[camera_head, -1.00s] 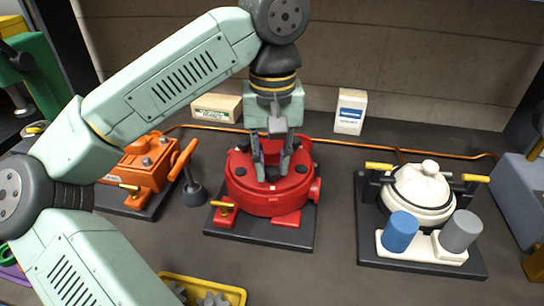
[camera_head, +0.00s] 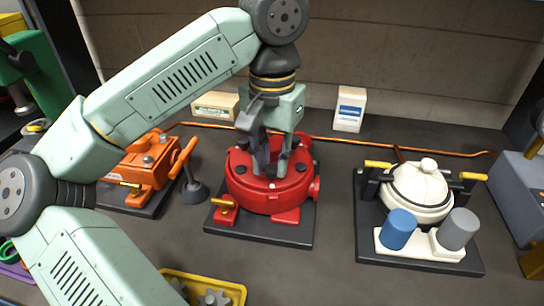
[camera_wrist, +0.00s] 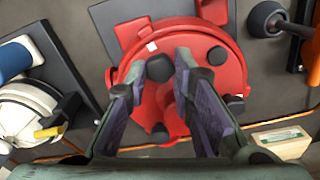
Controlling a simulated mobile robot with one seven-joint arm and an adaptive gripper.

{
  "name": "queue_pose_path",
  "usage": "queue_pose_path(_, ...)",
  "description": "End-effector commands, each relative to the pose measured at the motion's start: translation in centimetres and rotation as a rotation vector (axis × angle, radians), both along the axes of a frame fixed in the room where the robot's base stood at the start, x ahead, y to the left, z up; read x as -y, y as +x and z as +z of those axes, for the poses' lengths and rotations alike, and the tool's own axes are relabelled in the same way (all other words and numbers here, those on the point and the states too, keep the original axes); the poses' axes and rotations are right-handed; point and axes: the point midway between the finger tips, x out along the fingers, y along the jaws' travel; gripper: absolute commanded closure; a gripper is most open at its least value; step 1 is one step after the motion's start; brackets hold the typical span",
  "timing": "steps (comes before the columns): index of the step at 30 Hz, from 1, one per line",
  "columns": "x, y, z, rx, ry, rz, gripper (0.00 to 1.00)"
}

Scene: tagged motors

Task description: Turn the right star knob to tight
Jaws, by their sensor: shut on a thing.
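The red round motor (camera_head: 262,197) sits on a dark base plate in the middle of the bench, with several dark knobs around its top and a small white mark near its front edge. My gripper (camera_head: 275,175) points down onto the top of this motor. In the wrist view its two fingers stand on either side of a dark star knob (camera_wrist: 159,68), shut on it. The white mark (camera_wrist: 152,46) on the red top lies just beside that knob. In the head view the fingers hide the grip. Another dark knob (camera_wrist: 160,133) stands clear of the fingers.
An orange motor (camera_head: 143,172) stands at left, with a dark round-footed post (camera_head: 195,191) beside it. A white motor (camera_head: 420,190) with blue and grey cylinders stands at right. Two small boxes (camera_head: 349,110) and a copper pipe lie behind. A yellow tray (camera_head: 232,289) is in front.

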Motion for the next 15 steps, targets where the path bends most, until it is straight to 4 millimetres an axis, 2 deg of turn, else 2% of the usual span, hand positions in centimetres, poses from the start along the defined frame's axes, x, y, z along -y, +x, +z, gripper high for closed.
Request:
queue_pose_path(10,-0.02,0.03,0.23,0.004,-0.001,-0.001,1.00)
queue_pose_path(11,-0.02,0.03,0.23,0.004,-0.001,-0.001,0.77)
queue_pose_path(15,-0.02,0.02,0.18,0.003,0.000,-0.001,0.68)
